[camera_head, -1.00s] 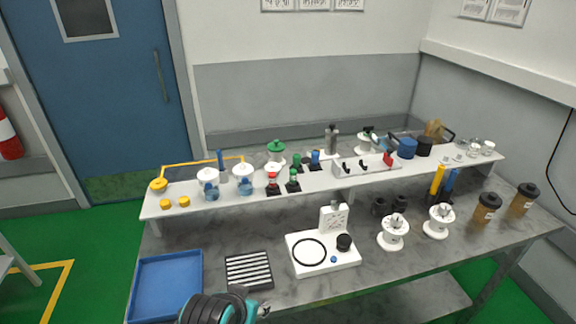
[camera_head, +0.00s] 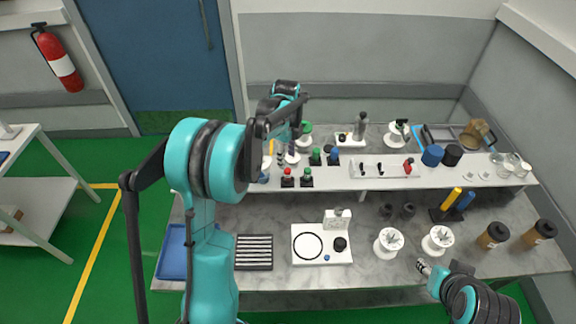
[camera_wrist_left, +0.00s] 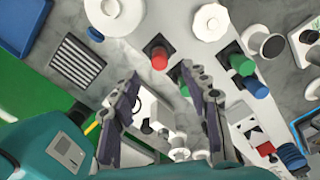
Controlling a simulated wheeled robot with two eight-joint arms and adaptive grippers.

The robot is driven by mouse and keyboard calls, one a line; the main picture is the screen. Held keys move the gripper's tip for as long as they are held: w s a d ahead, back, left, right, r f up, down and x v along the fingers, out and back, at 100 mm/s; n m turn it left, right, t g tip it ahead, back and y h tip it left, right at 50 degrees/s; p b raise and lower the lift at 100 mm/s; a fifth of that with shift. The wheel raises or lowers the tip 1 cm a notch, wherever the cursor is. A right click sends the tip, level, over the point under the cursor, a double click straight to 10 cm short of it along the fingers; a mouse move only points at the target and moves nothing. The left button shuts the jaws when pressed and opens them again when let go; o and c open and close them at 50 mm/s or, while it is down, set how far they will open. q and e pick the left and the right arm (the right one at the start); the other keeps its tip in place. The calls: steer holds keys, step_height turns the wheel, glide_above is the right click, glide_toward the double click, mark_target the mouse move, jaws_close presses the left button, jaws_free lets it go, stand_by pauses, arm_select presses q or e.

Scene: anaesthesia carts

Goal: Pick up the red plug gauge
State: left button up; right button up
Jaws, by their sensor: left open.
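The red plug gauge (camera_head: 288,177) stands upright on a small black base near the front edge of the raised white shelf. In the left wrist view, its red top (camera_wrist_left: 159,58) shows just beyond and between the fingertips. My left gripper (camera_wrist_left: 161,76) is open and empty, its two dark fingers spread apart. In the head view my left gripper (camera_head: 285,110) hangs over the shelf, partly hidden by my own arm; its fingertips are unclear there. My right gripper (camera_head: 425,268) is low at the bench's front right, and its jaws are too small to read.
A green plug gauge (camera_head: 307,177) stands close to the right of the red one. Other green and blue plugs (camera_head: 333,157) stand behind. A white rack (camera_head: 385,168) is farther right. A slotted black tray (camera_head: 254,252) and a white fixture (camera_head: 321,246) lie on the lower bench.

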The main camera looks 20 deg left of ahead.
mark_target(287, 170)
arm_select(q)
steer(key=shift+w+a+f+m, duration=0.15)
steer(key=shift+m, duration=0.15)
steer(key=f, duration=0.5)
steer(key=f+b, duration=0.1)
steer(key=f, duration=0.1)
steer(key=shift+d+f, duration=0.25)
steer(key=shift+f, duration=0.1)
steer(key=shift+s, duration=0.2)
jaws_close()
